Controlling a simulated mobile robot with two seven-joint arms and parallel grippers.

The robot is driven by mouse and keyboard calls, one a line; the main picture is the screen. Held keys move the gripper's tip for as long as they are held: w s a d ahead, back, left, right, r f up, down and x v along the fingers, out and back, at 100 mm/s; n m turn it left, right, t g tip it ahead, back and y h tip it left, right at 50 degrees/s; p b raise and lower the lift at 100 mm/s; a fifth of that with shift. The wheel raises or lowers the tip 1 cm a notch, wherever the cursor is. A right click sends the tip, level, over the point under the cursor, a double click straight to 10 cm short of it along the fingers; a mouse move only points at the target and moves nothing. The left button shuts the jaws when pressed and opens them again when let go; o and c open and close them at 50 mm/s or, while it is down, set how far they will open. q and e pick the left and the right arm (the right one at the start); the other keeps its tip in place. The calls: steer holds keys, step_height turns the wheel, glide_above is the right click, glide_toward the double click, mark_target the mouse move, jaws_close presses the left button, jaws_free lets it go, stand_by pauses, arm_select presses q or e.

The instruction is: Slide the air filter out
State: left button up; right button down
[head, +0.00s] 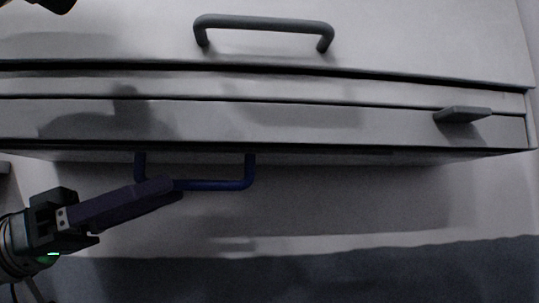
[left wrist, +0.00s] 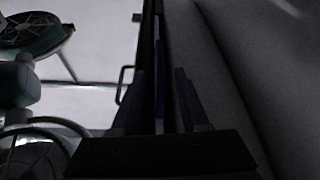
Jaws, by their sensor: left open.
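A dark blue U-shaped handle (head: 234,184) projects from the lower edge of the grey cabinet front; it appears to belong to the air filter, whose body is hidden behind the cabinet face. My left gripper (head: 176,188) comes in from the lower left, with its dark fingers at the handle's front bar. In the left wrist view, the fingers stand apart and a blue strip of the handle (left wrist: 159,85) shows between them. The left gripper is open; any contact with the handle is hard to tell. My right gripper is not in view.
The grey cabinet front (head: 400,65) fills the upper head view. It carries a grey bar handle (head: 265,24) above and a small grey lever (head: 462,114) at right. The space below the cabinet's lower edge looks clear. A round grilled object (left wrist: 32,30) shows left in the wrist view.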

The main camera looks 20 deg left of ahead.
mark_target(183, 185)
arm_select(q)
steer(key=x, duration=0.1)
steer(key=p+x, duration=0.1)
steer(key=shift+w+d+r, duration=0.15)
steer(key=shift+d+r, duration=0.1)
steer(key=shift+r, duration=0.15)
steer(key=shift+w+d+f+p, duration=0.1)
steer(key=shift+w+d+p, duration=0.15)
steer(key=shift+d+p, duration=0.15)
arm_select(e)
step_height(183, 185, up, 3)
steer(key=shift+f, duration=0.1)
arm_select(q)
jaws_close()
stand_by(0.6)
